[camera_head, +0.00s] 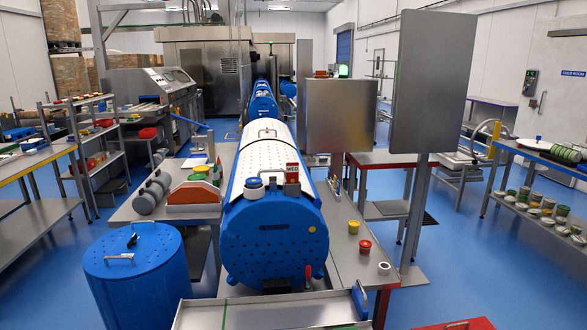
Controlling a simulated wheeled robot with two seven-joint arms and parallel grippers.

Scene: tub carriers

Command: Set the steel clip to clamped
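A blue lidded tub (137,285) stands on the floor at the lower left. A small pale metal piece (120,257) lies across the front of its lid, and a thin upright metal piece (132,240) stands behind it. Either may be the steel clip; they are too small to tell which, or whether it is clamped. A large blue drum (272,240) with a white top lies on its side at the centre, with a small red handle (308,275) on its end face. Neither of my grippers shows in the head view.
A grey metal tray or table (270,312) spans the bottom centre. Grey panels (428,85) stand right of the drum. Blue floor (480,265) is open at the right.

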